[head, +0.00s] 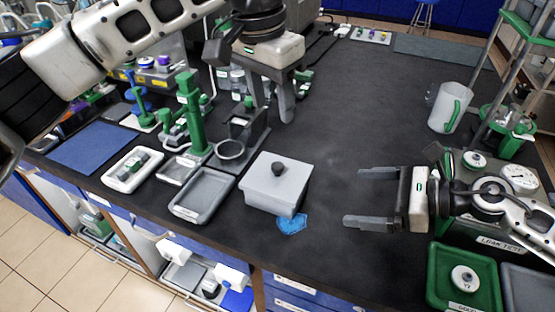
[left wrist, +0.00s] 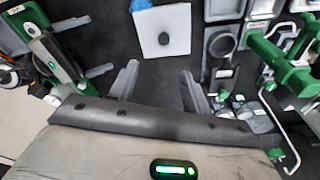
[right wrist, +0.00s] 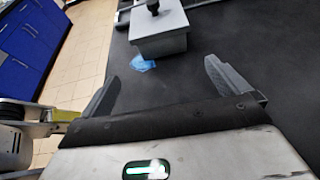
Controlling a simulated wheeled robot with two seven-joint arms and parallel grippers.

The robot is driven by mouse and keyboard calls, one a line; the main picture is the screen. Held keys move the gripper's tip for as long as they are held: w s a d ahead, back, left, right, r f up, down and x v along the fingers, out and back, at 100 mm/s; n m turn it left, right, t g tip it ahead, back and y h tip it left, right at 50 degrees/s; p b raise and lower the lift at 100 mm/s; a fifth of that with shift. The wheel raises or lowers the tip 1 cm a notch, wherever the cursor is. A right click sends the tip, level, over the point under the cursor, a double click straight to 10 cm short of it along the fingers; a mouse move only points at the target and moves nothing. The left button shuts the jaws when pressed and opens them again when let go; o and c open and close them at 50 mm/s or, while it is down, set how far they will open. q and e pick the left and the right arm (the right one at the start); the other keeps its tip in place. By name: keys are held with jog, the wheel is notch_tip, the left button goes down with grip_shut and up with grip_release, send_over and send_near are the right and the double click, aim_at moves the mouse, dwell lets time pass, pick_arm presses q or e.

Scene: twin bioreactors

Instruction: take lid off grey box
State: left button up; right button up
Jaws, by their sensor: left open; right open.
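The grey box (head: 272,197) stands on the black bench with its lid (head: 280,174) on top. The lid has a dark round knob (head: 278,169) in the middle. In the left wrist view the lid (left wrist: 173,35) is seen from above, beyond the fingertips. In the right wrist view the box (right wrist: 160,42) is ahead of the fingers. My left gripper (head: 278,105) is open and empty, above the bench behind the box. My right gripper (head: 362,197) is open and empty, to the right of the box with its fingers pointing toward it.
A blue patch (head: 292,224) lies at the box's front edge. A grey tray (head: 203,192) and a green stand (head: 190,115) are left of the box. A jug (head: 446,108) stands at the right, and a green tray (head: 463,275) is at the front right. The bench centre is clear.

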jog(key=shift+w, duration=0.25)
jog(key=shift+w+a+f, duration=0.1)
jog(key=shift+a, duration=0.05)
pick_arm(q)
jog(key=shift+a+r, duration=0.25)
jog(key=shift+r, duration=0.4)
pick_arm(e)
jog(key=x, duration=1.5)
jog(key=shift+a+f, duration=0.1)
jog(key=shift+a, duration=0.1)
jog(key=c, duration=1.1)
pick_arm(q)
jog(key=g+y, duration=0.1)
send_over(277, 165)
notch_tip(277, 165, down, 4)
notch_tip(277, 165, down, 12)
jog(key=shift+r, duration=0.1)
